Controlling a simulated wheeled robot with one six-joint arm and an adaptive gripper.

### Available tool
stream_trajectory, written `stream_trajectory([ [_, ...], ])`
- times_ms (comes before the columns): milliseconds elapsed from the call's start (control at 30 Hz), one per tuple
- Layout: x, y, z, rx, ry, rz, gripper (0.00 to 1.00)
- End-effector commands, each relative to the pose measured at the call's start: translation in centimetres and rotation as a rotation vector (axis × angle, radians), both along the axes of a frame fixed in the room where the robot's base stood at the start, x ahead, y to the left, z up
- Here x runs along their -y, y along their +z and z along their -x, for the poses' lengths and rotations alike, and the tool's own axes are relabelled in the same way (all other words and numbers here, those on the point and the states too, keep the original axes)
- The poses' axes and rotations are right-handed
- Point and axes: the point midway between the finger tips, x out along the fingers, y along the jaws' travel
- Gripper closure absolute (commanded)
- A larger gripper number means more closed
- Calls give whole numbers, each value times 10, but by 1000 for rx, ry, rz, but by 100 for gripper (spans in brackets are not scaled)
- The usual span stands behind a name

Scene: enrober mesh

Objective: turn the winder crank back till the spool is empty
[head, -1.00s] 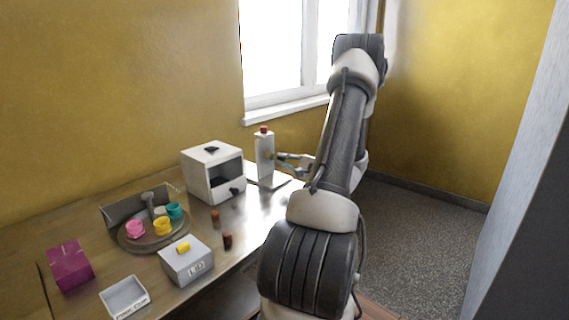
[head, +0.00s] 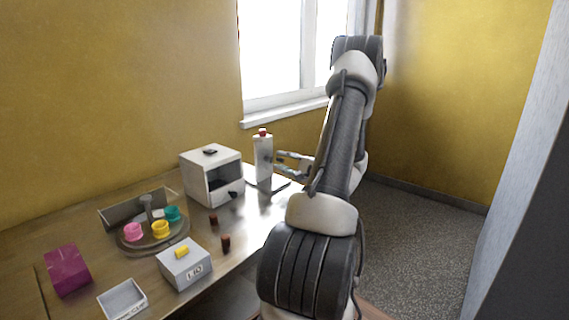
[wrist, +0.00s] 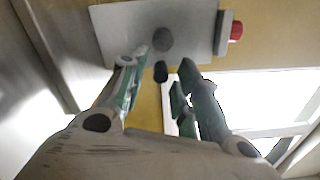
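The winder is a white upright post (head: 263,160) with a red cap, standing at the far right end of the table. In the wrist view its pale face (wrist: 115,35) lies sideways, with the red cap (wrist: 236,31) at the right. A grey round hub (wrist: 162,39) and a small dark crank knob (wrist: 161,71) show on that face. My gripper (wrist: 163,62) is open, its two green-padded fingers apart on either side of the knob, with gaps visible. In the head view my gripper (head: 277,162) is just right of the post. I cannot tell how much the spool holds.
A white open-fronted box (head: 212,176) stands left of the winder. Nearer are a round tray (head: 140,246) with coloured cups, a grey lidded box (head: 184,265), an open tray (head: 122,300), a magenta block (head: 68,270) and two small brown pieces. The window is behind.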

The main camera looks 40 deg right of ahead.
Motion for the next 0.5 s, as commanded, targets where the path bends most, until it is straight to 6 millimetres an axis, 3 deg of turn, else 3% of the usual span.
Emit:
stream_trajectory([
  [333,-1,-1,4,-1,3,-2,65],
  [500,2,-1,30,-2,0,-2,65],
])
